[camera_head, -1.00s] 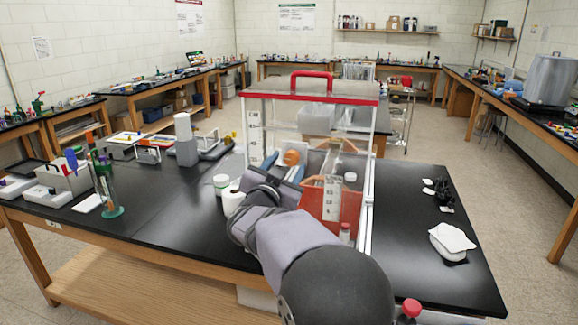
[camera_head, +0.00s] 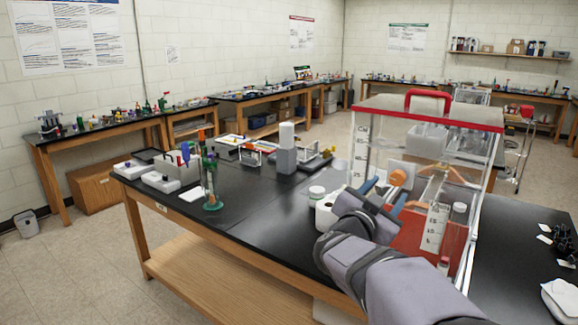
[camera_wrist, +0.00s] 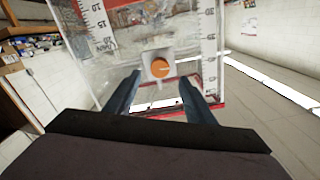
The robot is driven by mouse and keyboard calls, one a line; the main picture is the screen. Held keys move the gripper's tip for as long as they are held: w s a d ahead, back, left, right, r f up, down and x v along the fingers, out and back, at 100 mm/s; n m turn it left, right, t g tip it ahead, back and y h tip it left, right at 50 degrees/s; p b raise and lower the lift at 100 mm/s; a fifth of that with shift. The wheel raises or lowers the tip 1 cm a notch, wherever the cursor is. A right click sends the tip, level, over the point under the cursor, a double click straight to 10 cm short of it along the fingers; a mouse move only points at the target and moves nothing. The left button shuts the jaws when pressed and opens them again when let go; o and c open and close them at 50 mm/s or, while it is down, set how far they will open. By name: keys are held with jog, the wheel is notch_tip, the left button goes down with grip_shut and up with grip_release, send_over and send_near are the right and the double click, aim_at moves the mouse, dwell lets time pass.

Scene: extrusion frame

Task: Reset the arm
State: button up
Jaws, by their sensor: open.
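My arm reaches up from the lower right in the head view, and my gripper (camera_head: 384,198) is at the front of a clear box (camera_head: 425,122) with a red top edge and a red handle. In the wrist view my gripper (camera_wrist: 160,100) shows two dark blue fingers spread apart with nothing between them. An orange knob (camera_wrist: 160,68) on a white square plate lies beyond the fingertips. The knob also shows in the head view (camera_head: 399,178), just above the fingers. Whether the fingers touch the box cannot be told.
The box stands on a black bench (camera_head: 255,215). White containers (camera_head: 326,208) stand close to my gripper's left. A green stand with tubes (camera_head: 210,180), a grey device (camera_head: 287,155) and small boxes are farther left. Black items (camera_head: 563,243) lie at the right. The bench's front middle is clear.

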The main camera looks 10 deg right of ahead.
jog(key=w+a+f+n+t+y, duration=0.1)
jog(key=w+a+f+n+y, duration=0.2)
jog(key=w+a+f+y, duration=0.35)
jog(key=s+a+f+n+g+y, duration=0.3)
jog(key=s+a+f+y, duration=0.15)
jog(key=a+f, duration=0.3)
jog(key=s+a+f+n+g+y, duration=0.25)
jog(key=s+a+f, duration=0.3)
jog(key=f, duration=0.35)
jog(key=s+f+n+g, duration=0.2)
jog(key=s+f+g, duration=0.2)
jog(key=s, duration=0.8)
jog(key=s+d+f+n+g, duration=0.1)
jog(key=s+f+g, duration=0.3)
jog(key=s, duration=0.9)
jog(key=shift+f+n+h, duration=0.35)
jog(key=shift+f+n, duration=0.4)
jog(key=shift+f, duration=0.8)
jog(key=shift+s, duration=0.1)
